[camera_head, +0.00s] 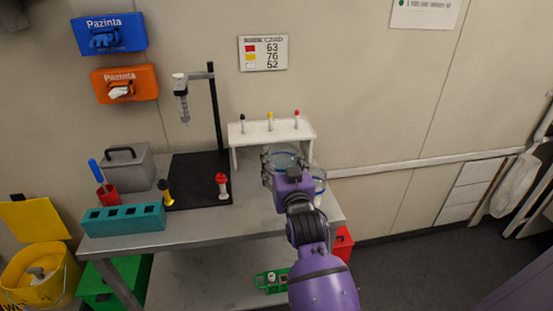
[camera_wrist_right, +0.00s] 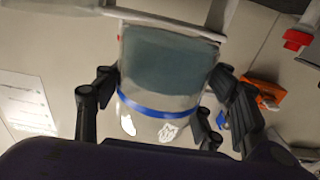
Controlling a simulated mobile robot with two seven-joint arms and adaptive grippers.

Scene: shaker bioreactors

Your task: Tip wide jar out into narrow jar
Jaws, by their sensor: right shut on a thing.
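The wide jar (camera_head: 284,157) is clear glass and is held above the right end of the table, in front of the white rack. My right gripper (camera_head: 283,172) is shut on it, its fingers on either side. The wrist view shows the wide jar (camera_wrist_right: 165,85) between the black fingers, with a blue band around it. My left gripper is out of view.
A white rack (camera_head: 245,136) with several small capped pieces stands behind the jar. A black stand (camera_head: 215,110) with a syringe-like tube, a teal block (camera_head: 122,221) and a grey box (camera_head: 128,167) are further left. The table's middle front (camera_head: 228,222) is bare.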

